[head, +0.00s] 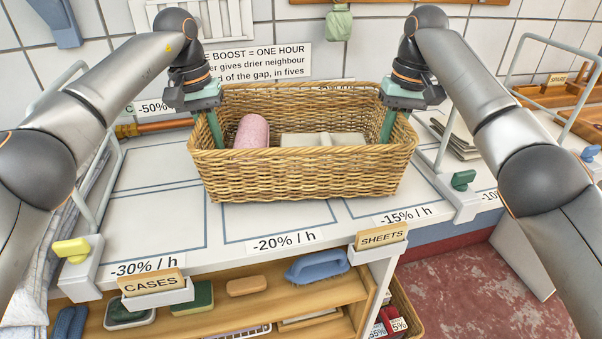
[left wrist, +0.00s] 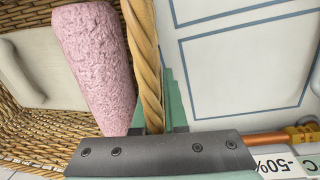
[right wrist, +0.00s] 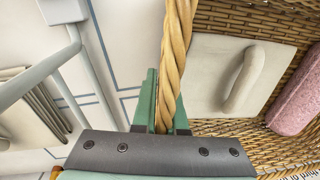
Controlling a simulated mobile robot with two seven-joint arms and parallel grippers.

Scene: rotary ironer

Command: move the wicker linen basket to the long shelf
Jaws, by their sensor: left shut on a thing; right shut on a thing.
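The wicker linen basket (head: 300,178) is level over the middle of the white marked worktop (head: 150,215). I cannot tell whether its base touches the top. It holds a pink roll (head: 252,131) and a pale flat piece with a raised handle (right wrist: 210,75). My left gripper (head: 215,128) is shut on the basket's left rim, and the braided rim (left wrist: 145,50) runs between its fingers in the left wrist view. My right gripper (head: 388,124) is shut on the right rim, which also shows in the right wrist view (right wrist: 174,45). The basket's floor is partly hidden.
Grey rail frames stand on the worktop left and right, with a yellow knob (head: 71,250) and a green knob (head: 463,180). A wooden shelf (head: 240,310) below holds brushes and a sponge. Folded grey cloths (head: 455,138) and a wooden rack (head: 562,92) are at the right.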

